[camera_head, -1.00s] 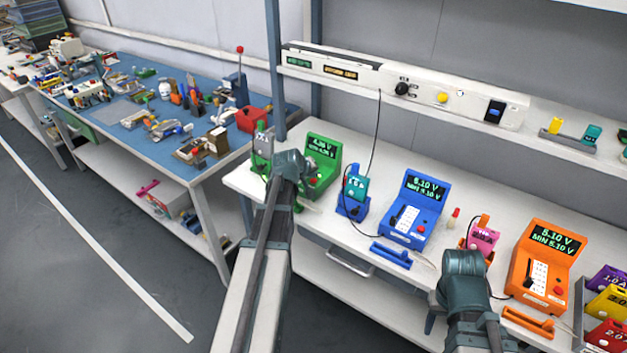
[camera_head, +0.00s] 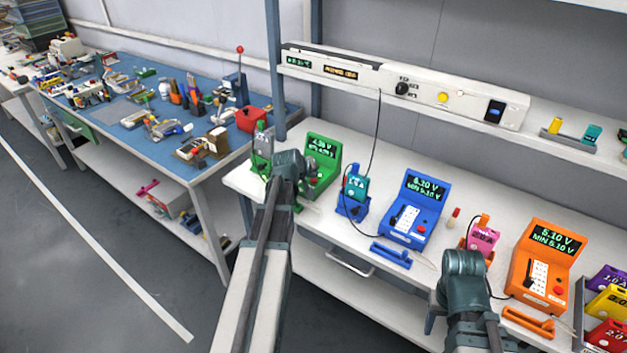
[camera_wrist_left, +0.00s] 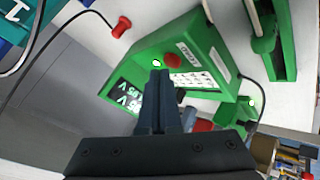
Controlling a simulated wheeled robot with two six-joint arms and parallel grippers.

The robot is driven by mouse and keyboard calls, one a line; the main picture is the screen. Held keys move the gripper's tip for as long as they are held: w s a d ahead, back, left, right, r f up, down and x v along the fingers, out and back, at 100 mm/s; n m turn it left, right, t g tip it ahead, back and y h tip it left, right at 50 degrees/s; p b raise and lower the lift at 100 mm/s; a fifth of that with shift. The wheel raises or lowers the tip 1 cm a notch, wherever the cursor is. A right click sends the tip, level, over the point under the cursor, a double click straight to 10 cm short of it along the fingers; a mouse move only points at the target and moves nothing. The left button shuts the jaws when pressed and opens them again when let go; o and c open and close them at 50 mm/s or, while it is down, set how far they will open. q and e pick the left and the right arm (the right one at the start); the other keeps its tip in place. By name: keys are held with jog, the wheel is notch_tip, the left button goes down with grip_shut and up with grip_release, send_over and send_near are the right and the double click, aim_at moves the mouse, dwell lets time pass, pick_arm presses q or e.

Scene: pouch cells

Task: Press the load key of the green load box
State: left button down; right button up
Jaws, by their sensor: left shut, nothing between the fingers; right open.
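The green load box (camera_head: 323,150) stands at the left end of the white bench, its display lit. My left gripper (camera_wrist_left: 160,76) is shut and empty, its fingers pointing at the face of the green load box (camera_wrist_left: 205,45). The red key (camera_wrist_left: 172,60) shows just beyond and to the right of the fingertips in the left wrist view; I cannot tell whether they touch the box. In the head view, my left wrist hides part of the box's left side. My right gripper (camera_head: 462,268) is low in front of the bench, its fingers hidden by the wrist.
A blue load box (camera_head: 412,208) and an orange load box (camera_head: 540,262) stand further right on the bench. A teal cell (camera_head: 355,187) stands in a blue holder, with a black cable hanging nearby.

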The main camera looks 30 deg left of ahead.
aim_at(313, 184)
pick_arm(q)
jog(key=shift+f+b, duration=0.35)
jog(key=shift+f, duration=0.1)
dwell(0.4)
jog(key=shift+r+p, duration=0.45)
jog(key=shift+r, duration=0.05)
notch_tip(313, 184, up, 6)
jog(key=p, duration=0.6)
dwell(0.3)
